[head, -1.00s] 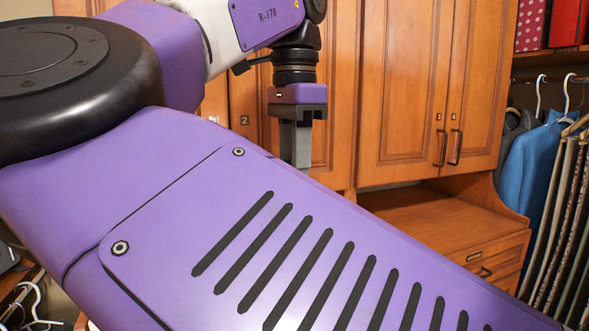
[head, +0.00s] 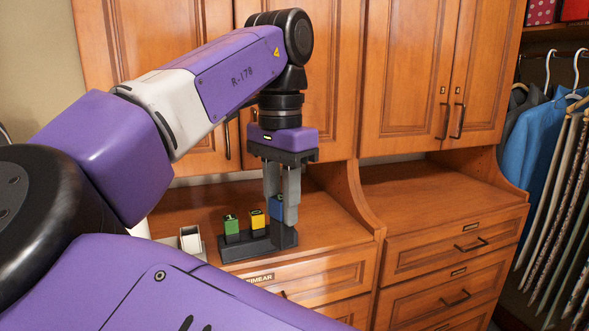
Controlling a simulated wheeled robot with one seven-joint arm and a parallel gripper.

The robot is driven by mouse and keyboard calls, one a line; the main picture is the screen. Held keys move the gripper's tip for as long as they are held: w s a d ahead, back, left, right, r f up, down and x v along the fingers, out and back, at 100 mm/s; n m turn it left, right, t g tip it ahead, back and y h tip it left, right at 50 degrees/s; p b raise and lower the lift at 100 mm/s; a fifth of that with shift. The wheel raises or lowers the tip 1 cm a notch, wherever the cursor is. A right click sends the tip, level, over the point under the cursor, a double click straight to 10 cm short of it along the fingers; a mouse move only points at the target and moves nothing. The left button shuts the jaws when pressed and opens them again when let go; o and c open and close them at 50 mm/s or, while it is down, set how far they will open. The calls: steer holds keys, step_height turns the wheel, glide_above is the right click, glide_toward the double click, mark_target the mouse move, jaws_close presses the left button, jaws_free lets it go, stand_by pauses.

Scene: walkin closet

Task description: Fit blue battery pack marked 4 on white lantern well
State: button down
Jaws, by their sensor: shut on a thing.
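My gripper (head: 282,212) points down over the counter and is shut on a blue battery pack (head: 277,208). The pack is at the right end of a dark rack (head: 245,249), just at the top of its right-hand post; I cannot tell whether it is seated or lifted clear. The fingers hide part of the pack, and no mark 4 is readable. A small white open-topped thing (head: 190,240), perhaps the white lantern well, stands left of the rack on a grey base, partly hidden by my arm.
A green block (head: 231,227) and a yellow block (head: 257,220) stand in the rack, left of the blue pack. The wooden counter (head: 335,222) is bare right of the rack. A curved wooden divider (head: 345,195) rises there. Cabinet doors (head: 320,80) stand close behind my arm.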

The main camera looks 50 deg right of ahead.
steer(key=w+a+f+n, duration=0.3)
steer(key=a+f+n, duration=0.2)
steer(key=f, duration=1)
steer(key=w+a+f+n, duration=0.3)
steer(key=a+f+n, duration=0.3)
steer(key=f, duration=1)
steer(key=w+a+f+n, duration=0.3)
steer(key=a+f+n, duration=0.2)
steer(key=f, duration=1)
steer(key=n, duration=0.3)
steer(key=shift+a+f+n, duration=0.3)
steer(key=shift+a, duration=0.1)
